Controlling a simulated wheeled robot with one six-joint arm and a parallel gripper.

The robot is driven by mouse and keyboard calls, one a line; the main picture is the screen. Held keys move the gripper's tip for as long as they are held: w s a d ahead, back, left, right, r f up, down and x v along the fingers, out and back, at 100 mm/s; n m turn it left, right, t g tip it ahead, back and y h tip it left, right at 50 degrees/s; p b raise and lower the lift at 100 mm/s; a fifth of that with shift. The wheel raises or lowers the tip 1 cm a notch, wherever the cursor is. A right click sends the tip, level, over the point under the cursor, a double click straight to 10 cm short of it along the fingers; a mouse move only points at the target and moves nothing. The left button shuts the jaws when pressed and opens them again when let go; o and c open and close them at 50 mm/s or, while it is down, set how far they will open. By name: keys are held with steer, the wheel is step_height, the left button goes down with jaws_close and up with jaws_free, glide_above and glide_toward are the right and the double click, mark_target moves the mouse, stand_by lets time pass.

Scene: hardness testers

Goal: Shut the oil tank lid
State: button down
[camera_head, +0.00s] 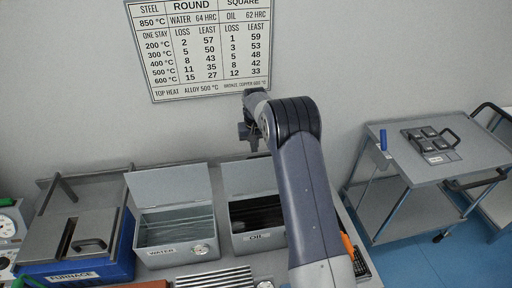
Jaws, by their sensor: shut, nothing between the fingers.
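My arm covers the right part of the tank and the lid. My gripper (250,145) is small in the view, just above the top edge of the lid and in front of the wall. It is shut and empty. I cannot tell whether it touches the lid.
The water tank (157,256) stands left of the oil tank, its lid (168,186) also raised. A blue furnace (115,267) is further left. A grey ribbed rack (215,278) lies in front. A trolley (433,173) stands at right. A chart (198,88) hangs on the wall.

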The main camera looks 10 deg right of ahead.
mark_target(261, 171)
steer(key=s, duration=0.1)
steer(key=s+r, duration=0.1)
steer(key=s+p, duration=0.1)
steer(key=shift+s+r, duration=0.25)
steer(key=shift+s, duration=0.15)
steer(key=shift+s+b, duration=0.1)
steer(key=shift+b, duration=0.35)
